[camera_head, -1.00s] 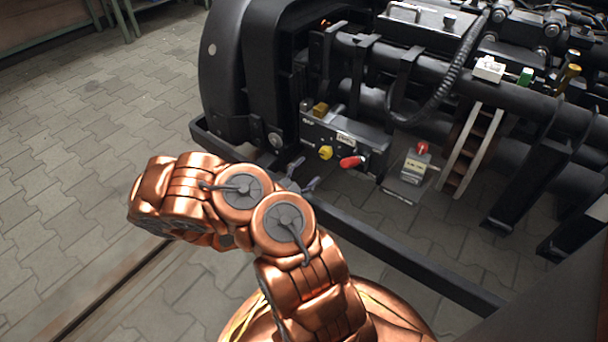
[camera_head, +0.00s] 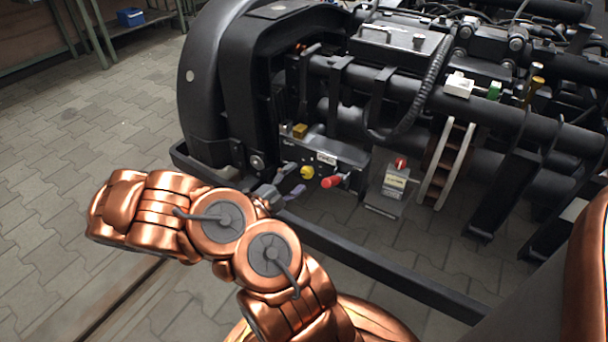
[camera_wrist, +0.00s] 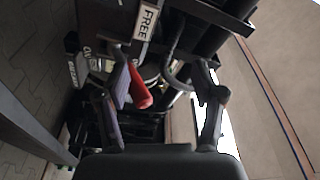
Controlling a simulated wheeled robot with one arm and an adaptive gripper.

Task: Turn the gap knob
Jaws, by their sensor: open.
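A yellow knob (camera_head: 307,172) sits on the front of a dark control box (camera_head: 345,153) low on the bogie. A red handle (camera_head: 332,181) sticks out just right of it. No label reading "gap" is legible. My gripper (camera_head: 288,186) is open and empty, just left of the yellow knob and in front of the box; contact cannot be told. In the wrist view my gripper (camera_wrist: 168,95) has its fingers spread, with the red handle (camera_wrist: 141,92) showing beside the left finger. The yellow knob is not discernible there.
A label reading "FREE" (camera_wrist: 146,22) shows in the wrist view. A small box with a red knob (camera_head: 396,180) stands right of the control box. A dark frame rail (camera_head: 390,265) runs low in front. A black hose (camera_head: 425,92) hangs above. Paved floor lies open at left.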

